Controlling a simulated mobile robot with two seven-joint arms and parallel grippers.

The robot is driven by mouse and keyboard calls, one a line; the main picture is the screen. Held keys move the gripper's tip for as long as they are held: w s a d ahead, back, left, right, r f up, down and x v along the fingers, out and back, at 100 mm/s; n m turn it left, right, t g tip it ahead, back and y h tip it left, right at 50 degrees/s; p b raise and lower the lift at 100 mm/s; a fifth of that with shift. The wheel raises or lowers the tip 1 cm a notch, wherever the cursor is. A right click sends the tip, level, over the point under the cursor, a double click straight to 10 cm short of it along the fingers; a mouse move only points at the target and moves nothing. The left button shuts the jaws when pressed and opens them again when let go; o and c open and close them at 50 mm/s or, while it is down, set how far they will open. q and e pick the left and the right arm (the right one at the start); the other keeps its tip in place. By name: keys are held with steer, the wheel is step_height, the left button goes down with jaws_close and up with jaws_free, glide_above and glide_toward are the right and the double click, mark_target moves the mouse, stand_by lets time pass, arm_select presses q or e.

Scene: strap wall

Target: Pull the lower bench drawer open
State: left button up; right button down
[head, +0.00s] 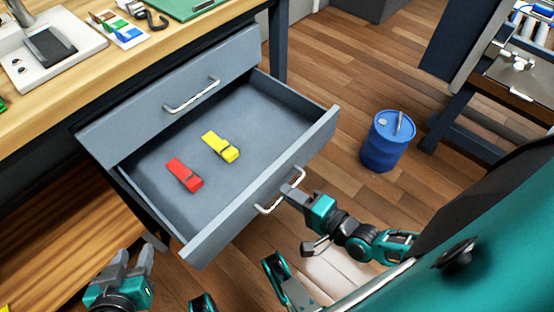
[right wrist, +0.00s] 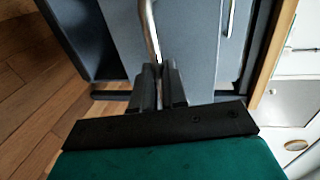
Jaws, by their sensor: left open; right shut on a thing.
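The lower bench drawer (head: 262,213) is pulled well out from the bench in the head view. A red strap bundle (head: 184,175) and a yellow one (head: 220,147) lie on its floor. My right gripper (head: 287,191) is shut on the right end of the drawer's silver handle (head: 267,208). In the right wrist view, the fingers (right wrist: 158,88) close around the handle bar (right wrist: 149,30). My left gripper (head: 130,267) is open and empty at the bottom left, in front of and below the drawer.
The upper drawer (head: 180,100) is shut, with its own silver handle (head: 192,96). A blue barrel (head: 387,140) stands on the floor right of the drawer. Wooden floor (head: 320,85) between is clear.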

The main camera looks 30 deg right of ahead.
steer(key=shift+v, duration=0.75)
steer(key=shift+d+f, duration=0.1)
steer(key=shift+f, duration=0.05)
steer(key=c, duration=1.2)
jaws_free()
steer(key=p+v, duration=0.2)
steer(key=v, duration=1.1)
steer(key=shift+f, duration=0.1)
